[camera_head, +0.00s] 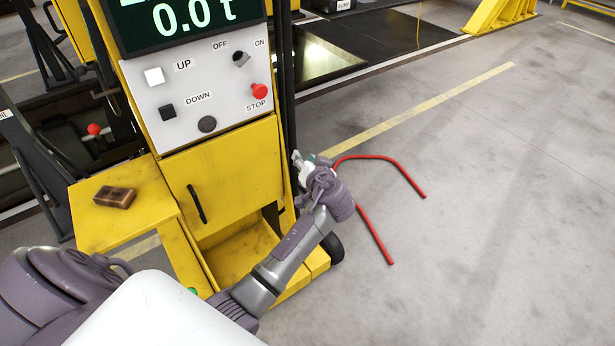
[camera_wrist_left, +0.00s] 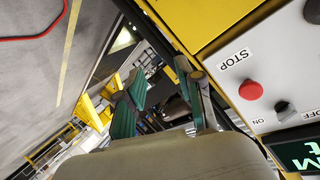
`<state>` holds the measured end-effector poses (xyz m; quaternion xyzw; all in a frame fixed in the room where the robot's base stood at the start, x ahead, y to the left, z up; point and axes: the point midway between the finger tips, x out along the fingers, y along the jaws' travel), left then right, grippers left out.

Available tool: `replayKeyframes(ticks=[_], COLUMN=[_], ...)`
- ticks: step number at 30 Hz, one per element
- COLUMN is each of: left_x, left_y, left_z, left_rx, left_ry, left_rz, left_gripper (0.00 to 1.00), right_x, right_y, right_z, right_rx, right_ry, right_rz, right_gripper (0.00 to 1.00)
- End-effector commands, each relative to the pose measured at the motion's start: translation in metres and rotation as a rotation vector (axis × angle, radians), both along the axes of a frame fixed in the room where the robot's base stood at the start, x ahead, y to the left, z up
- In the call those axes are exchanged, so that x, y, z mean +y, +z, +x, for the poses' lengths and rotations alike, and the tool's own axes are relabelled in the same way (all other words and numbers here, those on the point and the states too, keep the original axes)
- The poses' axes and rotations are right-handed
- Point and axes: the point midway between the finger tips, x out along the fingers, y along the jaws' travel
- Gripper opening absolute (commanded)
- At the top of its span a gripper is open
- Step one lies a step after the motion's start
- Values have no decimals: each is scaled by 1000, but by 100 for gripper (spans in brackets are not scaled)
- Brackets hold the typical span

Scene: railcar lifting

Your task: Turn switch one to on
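The switch (camera_head: 240,59) is a small dark rotary knob between the OFF and ON labels on the light grey control panel (camera_head: 222,103). Its exact setting is too small to tell. In the left wrist view the switch (camera_wrist_left: 285,108) shows at the right, beyond the red stop button (camera_wrist_left: 251,90). My left gripper (camera_head: 303,163) is right of the yellow cabinet, lower than the panel and apart from the switch. In the wrist view its two fingers (camera_wrist_left: 163,80) are spread with nothing between them. My right gripper is in neither view.
The panel also has a white UP button (camera_head: 154,76), a black DOWN button (camera_head: 167,112) and a red STOP button (camera_head: 259,91). A display above reads 0.0 t. Dark vertical cables (camera_head: 284,70) run beside the panel. Red bent tubing (camera_head: 383,159) lies on the otherwise open floor.

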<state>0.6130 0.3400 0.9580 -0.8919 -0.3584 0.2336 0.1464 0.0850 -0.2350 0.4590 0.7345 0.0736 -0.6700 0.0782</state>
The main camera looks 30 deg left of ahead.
Motion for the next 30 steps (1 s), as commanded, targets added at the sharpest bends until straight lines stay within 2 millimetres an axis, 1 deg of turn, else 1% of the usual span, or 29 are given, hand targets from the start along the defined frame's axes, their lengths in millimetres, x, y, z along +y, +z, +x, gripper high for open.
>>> replayKeyframes(ticks=[1, 3, 6, 10, 15, 28, 30], left_x=[-2, -4, -6, -8, -9, -9, -10], left_y=[-11, -22, -35, -46, -51, -50, -53], left_z=[-1, -2, -3, -4, -5, -5, -5], left_rx=[20, 42, 66, 87, 97, 97, 102], left_ry=[-13, -27, -47, -61, -68, -68, -70], left_rz=[-3, -6, -12, -16, -18, -18, -19], left_gripper=[36, 36, 36, 36, 36, 36, 36], right_x=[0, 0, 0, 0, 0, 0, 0], right_y=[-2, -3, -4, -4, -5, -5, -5], right_z=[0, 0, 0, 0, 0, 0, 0], right_rx=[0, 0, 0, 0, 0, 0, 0], right_ry=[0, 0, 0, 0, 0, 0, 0], right_rz=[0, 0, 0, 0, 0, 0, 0], right_gripper=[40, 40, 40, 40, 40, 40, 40])
